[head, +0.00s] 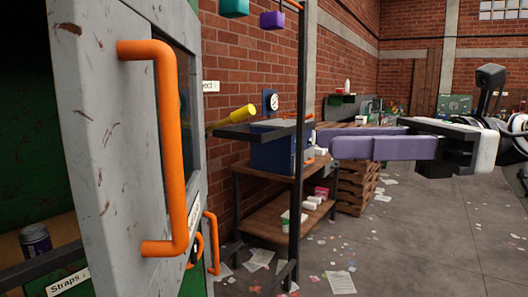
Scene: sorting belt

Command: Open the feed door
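A large scratched grey door panel (95,120), which I take to be the feed door, stands close at the left, turned at an angle to me. It bears a long upright orange handle (170,150). A dark green space shows to its left; I cannot tell how far the door stands open. My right gripper (325,142) has purple fingers pointing left, well to the right of the handle and touching nothing I can see. The fingers overlap from this side, so their gap is hidden. My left gripper is not in view.
Smaller orange handles (212,243) show low beside the door. A dark can (35,238) stands at the lower left near a "Straps" label (68,282). A black post (299,140) and a wooden bench (270,228) stand behind. Papers litter the open floor at right.

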